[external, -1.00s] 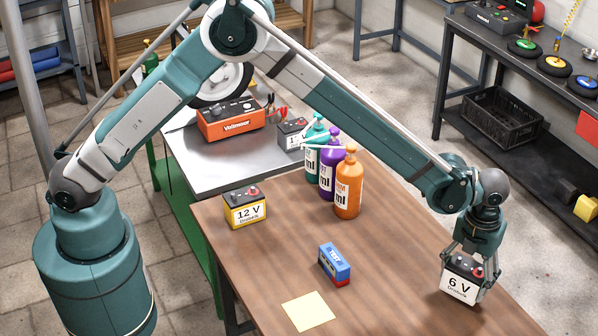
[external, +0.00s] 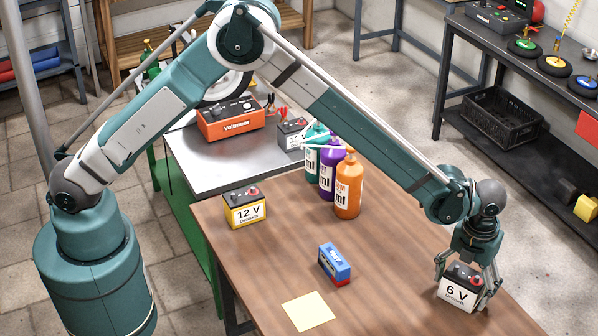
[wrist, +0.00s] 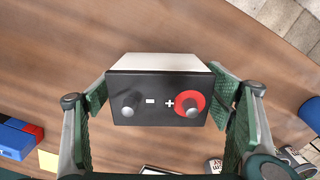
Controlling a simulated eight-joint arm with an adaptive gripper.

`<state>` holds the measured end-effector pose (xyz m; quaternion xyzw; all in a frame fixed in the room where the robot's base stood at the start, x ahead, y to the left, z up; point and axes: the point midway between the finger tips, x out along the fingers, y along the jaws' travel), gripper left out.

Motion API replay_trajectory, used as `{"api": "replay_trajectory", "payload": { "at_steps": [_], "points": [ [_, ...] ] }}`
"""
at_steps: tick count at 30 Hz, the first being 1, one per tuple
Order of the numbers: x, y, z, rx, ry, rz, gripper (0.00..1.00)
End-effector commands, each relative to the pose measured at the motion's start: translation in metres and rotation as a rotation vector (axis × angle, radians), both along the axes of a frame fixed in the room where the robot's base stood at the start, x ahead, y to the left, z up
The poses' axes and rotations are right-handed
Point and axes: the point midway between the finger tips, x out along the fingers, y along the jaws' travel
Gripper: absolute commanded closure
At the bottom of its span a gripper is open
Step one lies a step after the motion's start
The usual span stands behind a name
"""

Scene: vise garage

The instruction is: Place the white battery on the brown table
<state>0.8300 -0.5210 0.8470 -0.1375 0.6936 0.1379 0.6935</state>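The white battery (external: 459,287), with a "6 V" label and a black top, sits upright on the brown table (external: 400,250) near its right end. In the wrist view its black top (wrist: 157,98) shows two terminals, one with a red ring. My gripper (external: 465,278) is directly above the battery, with its fingers spread on either side of it. In the wrist view the green finger pads flank the battery, splayed outward. The battery's underside is hidden.
A yellow 12 V battery (external: 245,208), a blue-and-red box (external: 335,264), a yellow note (external: 308,311) and several bottles, including an orange one (external: 348,188), stand or lie on the table. A red charger (external: 231,121) is on the metal bench behind.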

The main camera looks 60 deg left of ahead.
Motion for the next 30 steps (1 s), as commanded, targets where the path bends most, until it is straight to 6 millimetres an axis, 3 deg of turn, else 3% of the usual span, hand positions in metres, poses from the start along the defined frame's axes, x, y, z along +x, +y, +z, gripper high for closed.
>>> {"api": "replay_trajectory", "payload": {
  "at_steps": [16,30],
  "points": [
    [0.000,0.000,0.011,0.000,0.000,0.000,0.22],
    [0.000,0.000,0.079,0.000,0.000,0.000,0.22]
  ]
}}
